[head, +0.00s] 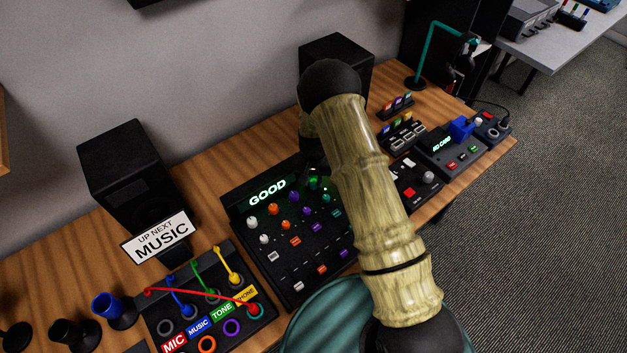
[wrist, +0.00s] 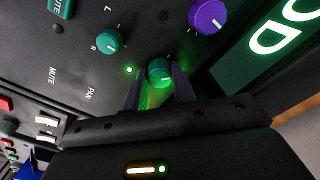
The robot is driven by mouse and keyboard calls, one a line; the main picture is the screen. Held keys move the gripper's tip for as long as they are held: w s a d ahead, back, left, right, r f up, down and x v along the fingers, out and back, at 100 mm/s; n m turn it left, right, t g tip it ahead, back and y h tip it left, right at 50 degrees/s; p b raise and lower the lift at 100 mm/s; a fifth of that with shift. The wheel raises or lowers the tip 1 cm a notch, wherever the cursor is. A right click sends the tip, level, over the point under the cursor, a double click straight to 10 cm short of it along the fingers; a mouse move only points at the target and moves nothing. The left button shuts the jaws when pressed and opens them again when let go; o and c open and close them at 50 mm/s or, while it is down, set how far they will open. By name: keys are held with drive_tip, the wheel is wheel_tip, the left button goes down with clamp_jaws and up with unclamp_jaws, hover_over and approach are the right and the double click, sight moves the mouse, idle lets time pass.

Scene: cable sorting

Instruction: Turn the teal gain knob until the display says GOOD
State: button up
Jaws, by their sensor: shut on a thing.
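The mixer (head: 283,275) lies on the wooden desk, and its display (head: 268,192) reads GOOD in bright green letters. Part of the display (wrist: 275,40) also shows in the wrist view, cut off at the edge. The teal gain knob (wrist: 159,71) is between the two fingers of my gripper (wrist: 160,85), which is shut on it. A green light glows beside the fingers. In the head view my own arm covers much of the mixer's right side and most of my gripper.
A second teal knob (wrist: 109,41) and a purple knob (wrist: 207,17) are close to the fingers. A patch panel (head: 207,300) with coloured cables stands left of the mixer. Black speakers (head: 128,170) stand behind. Small control boxes (head: 450,150) are to the right.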

sight(313, 181)
drive_tip(key=o, duration=1)
drive_tip(key=shift+r, duration=0.1)
wheel_tip(313, 181, up, 17)
drive_tip(key=b, duration=0.2)
drive_tip(key=shift+r, duration=0.15)
drive_tip(key=s+d+r+t, duration=0.1)
drive_tip(key=s+d+r, duration=0.1)
drive_tip(key=s+d, duration=0.2)
drive_tip(key=s+d+r+n, duration=0.1)
drive_tip(key=s+d+r, duration=0.2)
drive_tip(key=s, duration=0.8)
drive_tip(key=s+d+r+t, duration=0.1)
drive_tip(key=s+d+r, duration=0.1)
drive_tip(key=s+d, duration=0.2)
drive_tip(key=s, duration=0.3)
drive_tip(key=shift+s+d+r+n+t, duration=0.2)
drive_tip(key=shift+d+r+n+t, duration=0.1)
drive_tip(key=shift+d, duration=0.1)
